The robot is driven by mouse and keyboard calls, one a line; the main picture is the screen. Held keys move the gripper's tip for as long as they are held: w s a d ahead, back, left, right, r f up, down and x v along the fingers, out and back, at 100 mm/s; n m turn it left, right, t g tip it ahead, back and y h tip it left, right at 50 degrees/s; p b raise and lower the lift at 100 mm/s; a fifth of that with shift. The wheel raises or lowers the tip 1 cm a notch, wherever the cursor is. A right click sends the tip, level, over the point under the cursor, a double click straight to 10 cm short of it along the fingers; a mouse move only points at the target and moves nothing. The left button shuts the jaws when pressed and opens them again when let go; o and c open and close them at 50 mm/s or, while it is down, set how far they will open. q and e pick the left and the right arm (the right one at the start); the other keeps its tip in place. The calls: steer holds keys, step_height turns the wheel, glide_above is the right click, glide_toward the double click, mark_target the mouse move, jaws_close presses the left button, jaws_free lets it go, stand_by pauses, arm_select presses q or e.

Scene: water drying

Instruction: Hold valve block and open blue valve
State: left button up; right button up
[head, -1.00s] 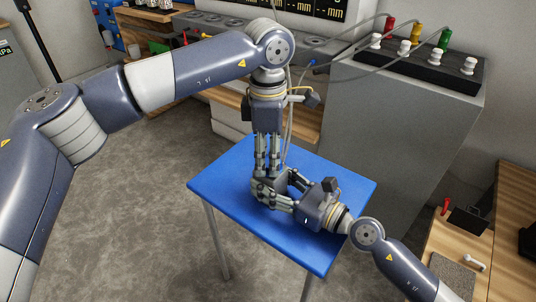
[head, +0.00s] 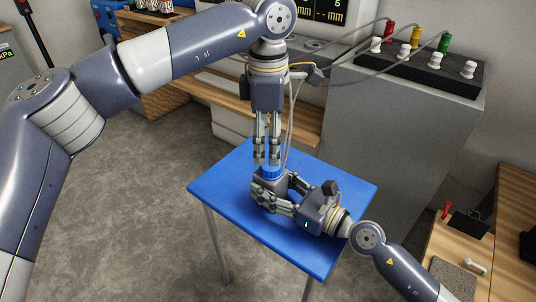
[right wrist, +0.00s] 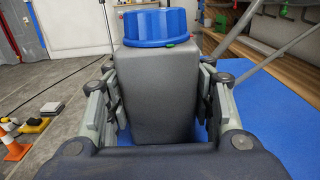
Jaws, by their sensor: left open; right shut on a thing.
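The grey valve block (right wrist: 157,95) stands upright on the blue table (head: 327,178). The blue valve (right wrist: 156,26) is a round knob on top of the block, and it also shows in the head view (head: 269,172). My right gripper (head: 270,196) is shut on the block from the right side, with its fingers along both side faces in the right wrist view. My left gripper (head: 267,160) points straight down above the blue valve. It is open, with its fingertips just over the knob. Whether they touch the knob I cannot tell.
A grey cabinet (head: 390,140) behind the table carries a black panel (head: 420,68) with white knobs and red, yellow and green fittings. Hoses hang near my left wrist. A wooden bench (head: 485,235) stands at the right. The floor on the left is open.

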mark_target(268, 164)
arm_select(q)
step_height(268, 164, up, 7)
stand_by(0.3)
arm_select(e)
steer(key=o, duration=1.2)
arm_select(q)
steer(key=shift+f, duration=0.1)
arm_select(e)
steer(key=shift+d, duration=0.1)
